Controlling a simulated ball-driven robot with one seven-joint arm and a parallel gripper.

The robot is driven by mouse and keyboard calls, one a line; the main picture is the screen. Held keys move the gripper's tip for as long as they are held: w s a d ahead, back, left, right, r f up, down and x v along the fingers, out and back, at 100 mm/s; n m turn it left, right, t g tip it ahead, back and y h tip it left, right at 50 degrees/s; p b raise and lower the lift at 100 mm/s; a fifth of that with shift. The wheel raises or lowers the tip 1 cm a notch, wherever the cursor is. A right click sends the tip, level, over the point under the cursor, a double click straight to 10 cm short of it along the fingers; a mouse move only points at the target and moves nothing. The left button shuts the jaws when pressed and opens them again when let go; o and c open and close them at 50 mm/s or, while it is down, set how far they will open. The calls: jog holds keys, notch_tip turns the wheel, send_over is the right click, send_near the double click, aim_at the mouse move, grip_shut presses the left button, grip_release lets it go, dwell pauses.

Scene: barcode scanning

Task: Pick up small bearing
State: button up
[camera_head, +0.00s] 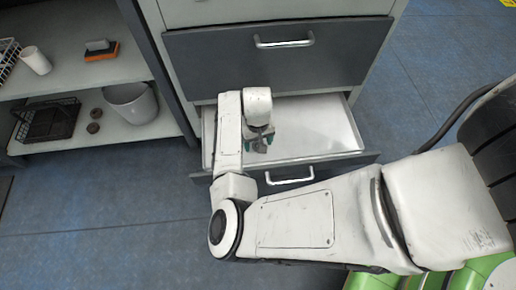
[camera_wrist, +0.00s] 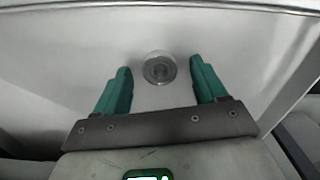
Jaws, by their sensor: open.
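The small bearing (camera_wrist: 159,69) is a round metal ring with a darker centre. It lies on the light drawer floor in the wrist view, a little beyond and between my fingertips. My gripper (camera_wrist: 159,79) is open with two green fingers, one to each side of the bearing, and nothing is held. In the head view my gripper (camera_head: 258,146) hangs over the open drawer (camera_head: 315,125). The bearing cannot be made out there, as my gripper and arm cover that area.
A closed dark drawer (camera_head: 280,60) with a handle sits just above the open one. The open drawer's walls surround my gripper. On the left, shelves hold a white bucket (camera_head: 130,103), a black wire basket (camera_head: 47,121), two dark round items (camera_head: 94,120) and a white cup (camera_head: 36,60).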

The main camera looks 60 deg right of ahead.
jog(key=shift+f, duration=0.2)
jog(key=c, duration=1.2)
